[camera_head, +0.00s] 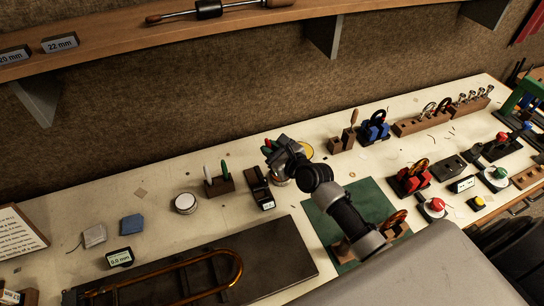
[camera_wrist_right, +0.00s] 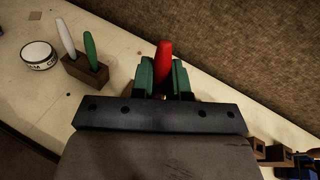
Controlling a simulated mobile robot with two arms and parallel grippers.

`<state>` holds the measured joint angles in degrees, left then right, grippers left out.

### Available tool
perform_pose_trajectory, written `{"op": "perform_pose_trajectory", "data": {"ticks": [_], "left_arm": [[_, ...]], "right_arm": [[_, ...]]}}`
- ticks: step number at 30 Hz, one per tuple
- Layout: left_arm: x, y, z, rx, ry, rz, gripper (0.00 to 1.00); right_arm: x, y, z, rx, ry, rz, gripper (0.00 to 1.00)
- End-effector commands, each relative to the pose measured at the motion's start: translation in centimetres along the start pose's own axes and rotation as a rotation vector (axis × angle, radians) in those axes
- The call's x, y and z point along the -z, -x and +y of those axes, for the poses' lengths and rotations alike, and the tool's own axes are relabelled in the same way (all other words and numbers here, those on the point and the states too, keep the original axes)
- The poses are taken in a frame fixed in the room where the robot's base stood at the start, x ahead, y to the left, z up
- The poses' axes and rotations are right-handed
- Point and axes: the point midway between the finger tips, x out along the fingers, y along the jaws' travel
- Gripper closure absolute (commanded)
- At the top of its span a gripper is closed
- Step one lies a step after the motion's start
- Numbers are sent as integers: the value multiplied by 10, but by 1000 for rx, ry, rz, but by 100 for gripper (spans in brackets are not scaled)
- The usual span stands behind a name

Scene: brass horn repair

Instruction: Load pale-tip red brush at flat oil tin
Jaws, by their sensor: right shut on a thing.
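My right gripper (camera_head: 272,150) is shut on a red brush (camera_wrist_right: 164,56). In the right wrist view the red handle stands up between the green finger pads, and its tip is hidden below. In the head view the gripper hangs above the bench, in front of a round yellow-topped tin (camera_head: 306,150) that it partly hides. I cannot tell whether the brush touches anything. A low round white-lidded tin (camera_head: 185,203) stands to the left; it also shows in the right wrist view (camera_wrist_right: 38,56). My left gripper is not in view.
A wooden block (camera_head: 220,185) holds a white and a green brush, left of the gripper. A dark holder (camera_head: 258,187) with a label stands close below the gripper. A green mat (camera_head: 320,205) lies under my arm. A shelf (camera_head: 120,35) overhangs the back.

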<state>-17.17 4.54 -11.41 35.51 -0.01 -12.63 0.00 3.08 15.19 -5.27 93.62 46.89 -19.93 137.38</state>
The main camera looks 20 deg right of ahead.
Motion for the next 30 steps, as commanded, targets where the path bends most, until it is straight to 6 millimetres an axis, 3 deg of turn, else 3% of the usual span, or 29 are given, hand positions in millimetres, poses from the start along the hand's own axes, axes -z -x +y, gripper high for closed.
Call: {"op": "perform_pose_trajectory", "data": {"ticks": [1,8,21,30], "left_arm": [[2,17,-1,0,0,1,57],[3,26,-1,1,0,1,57],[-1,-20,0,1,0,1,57],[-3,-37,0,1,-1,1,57]], "right_arm": [[-10,-6,-12,15,14,19,100],[-3,-22,-31,45,40,63,100],[39,-32,-24,47,42,63,100],[54,-35,-21,47,40,63,100]]}}
